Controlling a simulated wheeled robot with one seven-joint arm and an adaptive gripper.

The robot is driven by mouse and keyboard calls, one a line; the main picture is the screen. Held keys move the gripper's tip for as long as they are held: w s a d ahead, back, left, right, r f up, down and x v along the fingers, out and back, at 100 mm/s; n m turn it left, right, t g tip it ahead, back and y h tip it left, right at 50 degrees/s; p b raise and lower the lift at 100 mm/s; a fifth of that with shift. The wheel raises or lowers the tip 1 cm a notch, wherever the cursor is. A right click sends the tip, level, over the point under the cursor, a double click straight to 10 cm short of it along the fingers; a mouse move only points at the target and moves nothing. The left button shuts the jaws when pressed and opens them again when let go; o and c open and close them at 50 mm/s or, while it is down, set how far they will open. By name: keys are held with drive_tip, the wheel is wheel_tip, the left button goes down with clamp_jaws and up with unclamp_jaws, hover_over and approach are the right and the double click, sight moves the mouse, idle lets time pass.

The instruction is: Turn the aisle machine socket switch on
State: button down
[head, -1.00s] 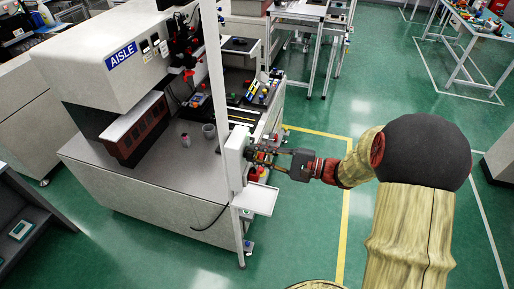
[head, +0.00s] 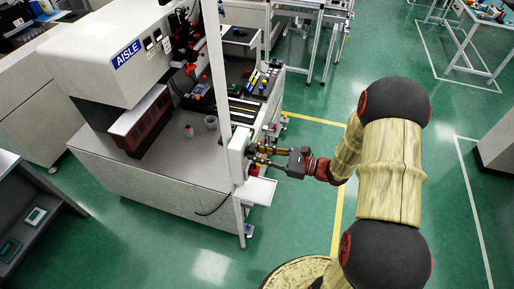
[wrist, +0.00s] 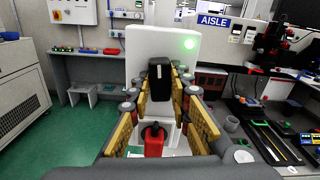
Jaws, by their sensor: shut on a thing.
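The aisle machine (head: 95,60) is a large white unit with a blue AISLE sign (head: 126,54), which also shows in the wrist view (wrist: 213,21). A white socket box (head: 237,158) is on the pale post at its right corner. In the wrist view the box (wrist: 140,55) has a lit green lamp (wrist: 189,43) at its upper right and a black switch knob (wrist: 159,72) on its face. My gripper (head: 256,153) reaches the box from the right. In the wrist view its yellow-padded fingers (wrist: 160,84) are shut on the knob, one on each side.
A small white shelf (head: 256,190) is below the box. The machine's deck holds a grey cup (head: 211,122) and a brown-sided block (head: 142,125). Green floor (head: 310,110) is open to the right.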

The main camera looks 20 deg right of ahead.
drive_tip(key=shift+m+p, duration=0.5)
drive_tip(key=shift+m, duration=0.2)
drive_tip(key=shift+f, duration=0.1)
drive_tip(key=c, duration=1.7)
unclamp_jaws()
drive_tip(key=shift+o, duration=0.3)
drive_tip(key=v, duration=1.2)
